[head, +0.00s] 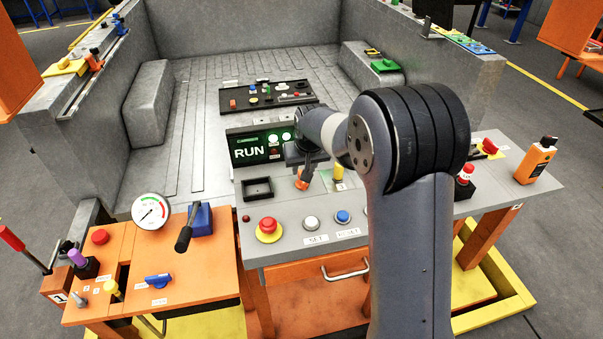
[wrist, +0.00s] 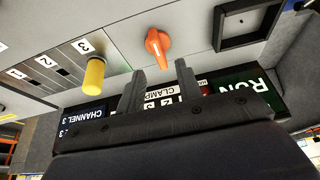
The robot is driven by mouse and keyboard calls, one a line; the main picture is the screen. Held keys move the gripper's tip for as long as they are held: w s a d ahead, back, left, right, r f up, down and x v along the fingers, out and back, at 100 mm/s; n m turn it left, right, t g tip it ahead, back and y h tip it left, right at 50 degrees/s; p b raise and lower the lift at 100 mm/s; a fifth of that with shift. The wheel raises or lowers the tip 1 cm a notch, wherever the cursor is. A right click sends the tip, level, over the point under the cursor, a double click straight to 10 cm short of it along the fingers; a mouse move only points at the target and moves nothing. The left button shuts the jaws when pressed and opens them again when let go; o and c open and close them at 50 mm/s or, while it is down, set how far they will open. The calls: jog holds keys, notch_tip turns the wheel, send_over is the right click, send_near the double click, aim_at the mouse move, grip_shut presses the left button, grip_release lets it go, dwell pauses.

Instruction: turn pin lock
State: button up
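A blue turn handle (head: 158,281) sits on the orange table at the left.
A yellow slider knob (wrist: 94,74) stands beside the orange knob on a track marked 1, 2, 3. A black square recess (wrist: 249,25) lies on the other side. A RUN display (head: 258,149) stands behind. A red mushroom button (head: 268,226) is in front.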

jog(key=shift+x, duration=2.65)
grip_shut()
